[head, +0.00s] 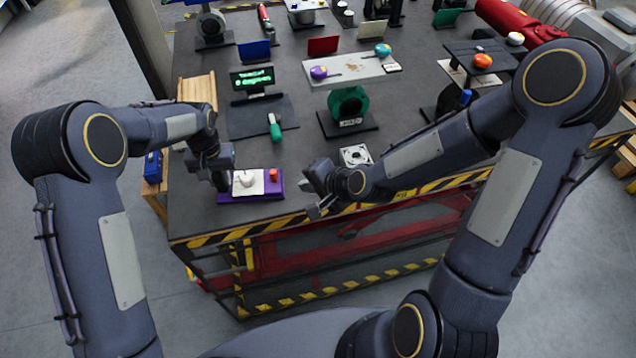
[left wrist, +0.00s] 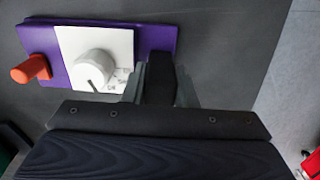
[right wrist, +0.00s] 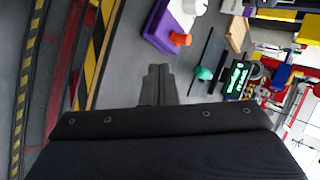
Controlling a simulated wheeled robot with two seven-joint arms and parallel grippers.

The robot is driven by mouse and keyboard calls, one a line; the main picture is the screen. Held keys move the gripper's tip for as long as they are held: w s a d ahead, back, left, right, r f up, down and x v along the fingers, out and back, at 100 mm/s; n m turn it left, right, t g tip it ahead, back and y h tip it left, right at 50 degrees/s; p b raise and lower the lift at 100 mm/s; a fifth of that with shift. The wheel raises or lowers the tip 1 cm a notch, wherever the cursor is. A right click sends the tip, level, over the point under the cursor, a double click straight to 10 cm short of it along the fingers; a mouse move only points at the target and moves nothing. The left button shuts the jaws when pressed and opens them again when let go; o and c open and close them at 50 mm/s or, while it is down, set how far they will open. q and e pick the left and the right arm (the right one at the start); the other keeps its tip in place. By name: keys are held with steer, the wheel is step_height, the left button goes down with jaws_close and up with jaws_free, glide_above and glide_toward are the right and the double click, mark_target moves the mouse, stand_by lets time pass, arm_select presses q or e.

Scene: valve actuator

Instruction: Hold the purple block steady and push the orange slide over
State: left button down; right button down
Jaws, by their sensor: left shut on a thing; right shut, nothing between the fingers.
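The purple block (head: 236,198) lies flat near the table's front edge, with a white plate (head: 244,190) and a white knob (head: 247,179) on top. The orange slide (head: 273,175) stands up from the block's right part in the head view. My left gripper (head: 222,190) is shut on the block's left end; in the left wrist view its fingers (left wrist: 160,75) meet the block's end beside the white plate. My right gripper (head: 316,212) is shut and empty, right of the block and apart from it. The right wrist view shows the orange slide (right wrist: 180,39) beyond the shut fingers (right wrist: 158,75).
A green-handled tool (head: 274,127) lies behind the block, near a display (head: 252,78) with green text. A white square part with a round opening (head: 355,156) lies right of the block. Striped tape (head: 290,222) marks the table's front edge. Bare table separates the block from my right gripper.

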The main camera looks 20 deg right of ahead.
arm_select(q)
steer(key=shift+s+f, duration=0.25)
steer(key=shift+f, duration=0.05)
arm_select(e)
steer(key=shift+v, duration=2.25)
arm_select(q)
steer(key=c, duration=1.5)
jaws_free()
steer(key=o, duration=0.4)
steer(key=shift+w, duration=0.15)
steer(key=shift+r, duration=0.15)
steer(key=shift+d, duration=0.1)
